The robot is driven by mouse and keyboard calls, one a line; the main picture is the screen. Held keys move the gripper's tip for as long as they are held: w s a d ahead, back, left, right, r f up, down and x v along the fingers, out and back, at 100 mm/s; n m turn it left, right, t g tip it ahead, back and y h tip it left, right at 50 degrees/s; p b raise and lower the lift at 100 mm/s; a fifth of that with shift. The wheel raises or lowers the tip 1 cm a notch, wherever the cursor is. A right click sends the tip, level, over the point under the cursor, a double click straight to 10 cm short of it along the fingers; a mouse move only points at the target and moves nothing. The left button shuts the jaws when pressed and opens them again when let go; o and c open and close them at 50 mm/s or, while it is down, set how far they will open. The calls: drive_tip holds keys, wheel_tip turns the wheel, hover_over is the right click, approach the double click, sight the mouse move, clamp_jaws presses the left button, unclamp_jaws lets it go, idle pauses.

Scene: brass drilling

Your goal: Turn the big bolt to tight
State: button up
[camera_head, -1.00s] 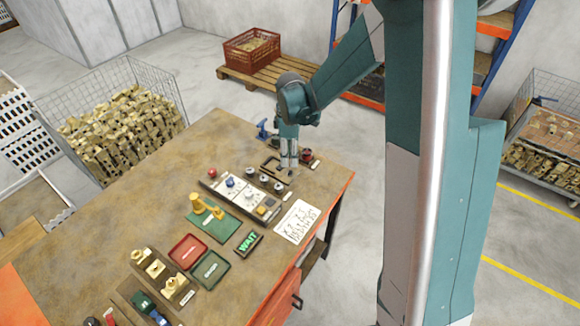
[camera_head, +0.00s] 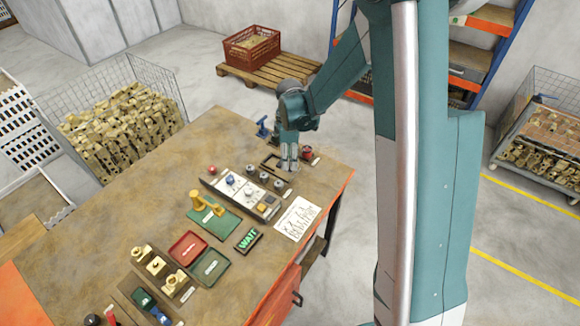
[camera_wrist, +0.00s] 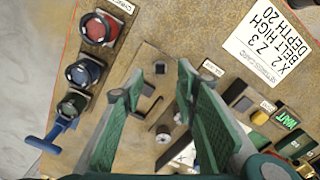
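My gripper (camera_wrist: 158,82) is open, with its two green fingers spread apart and pointing down over the bench. Between the fingertips in the wrist view is a small dark square head (camera_wrist: 160,68) on a brown plate. A round silver part (camera_wrist: 163,136) lies closer to the gripper's base. I cannot tell which of these is the big bolt, nor how tight it is. In the head view my gripper (camera_head: 289,158) is at the far right part of the bench, beside a dark frame (camera_head: 269,163). No contact with a bolt can be seen.
A white note (camera_head: 297,218) and lit WAIT sign (camera_head: 248,240) lie nearer.

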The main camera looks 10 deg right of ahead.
drive_tip(key=shift+f, duration=2.2)
clamp_jaws()
